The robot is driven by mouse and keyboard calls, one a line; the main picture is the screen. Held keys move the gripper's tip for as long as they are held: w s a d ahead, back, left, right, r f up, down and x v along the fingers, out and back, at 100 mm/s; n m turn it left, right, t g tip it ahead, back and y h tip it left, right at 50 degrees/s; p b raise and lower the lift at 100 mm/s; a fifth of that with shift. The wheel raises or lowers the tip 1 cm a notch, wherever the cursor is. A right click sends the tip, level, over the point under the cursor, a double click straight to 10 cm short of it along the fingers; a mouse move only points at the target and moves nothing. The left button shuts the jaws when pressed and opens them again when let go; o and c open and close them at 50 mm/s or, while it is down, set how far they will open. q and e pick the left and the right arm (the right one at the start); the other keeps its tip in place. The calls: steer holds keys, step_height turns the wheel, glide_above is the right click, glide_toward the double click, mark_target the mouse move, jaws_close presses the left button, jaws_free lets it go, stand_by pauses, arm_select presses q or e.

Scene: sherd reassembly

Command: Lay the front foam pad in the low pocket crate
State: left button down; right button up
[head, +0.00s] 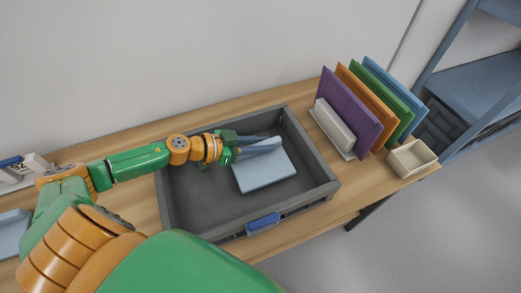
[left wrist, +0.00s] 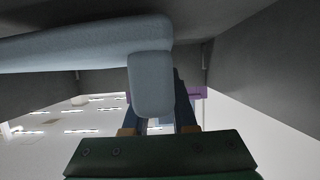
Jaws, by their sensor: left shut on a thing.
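A pale blue foam pad (head: 268,174) is inside the low grey crate (head: 192,221), towards its right side. My left gripper (head: 262,147) reaches in over the crate's left wall and is shut on the pad near its far edge. In the left wrist view, a block-like part of the pad (left wrist: 151,88) sits at the gripper's fingers (left wrist: 165,115). The pad looks nearly flat in the head view; I cannot tell whether its underside touches the crate floor. My right gripper is not in view.
A rack with purple (head: 347,112), orange, green and blue panels stands right of the crate, beside a small cream box (head: 411,158). A blue latch or label (head: 263,223) is on the crate's front wall. Another pale blue piece (head: 12,232) lies at far left.

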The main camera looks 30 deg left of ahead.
arm_select(q)
steer(key=shift+f, duration=0.7)
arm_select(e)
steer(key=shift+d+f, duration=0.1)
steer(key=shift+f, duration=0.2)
arm_select(q)
steer(key=shift+f, duration=0.1)
steer(key=c, duration=0.7)
jaws_free()
steer(key=p+v, duration=0.1)
steer(key=v, duration=0.5)
steer(key=shift+d, duration=0.15)
steer(key=shift+p+v, duration=0.3)
steer(key=shift+v, duration=0.55)
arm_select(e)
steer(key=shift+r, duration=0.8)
arm_select(q)
steer(key=shift+w, duration=0.1)
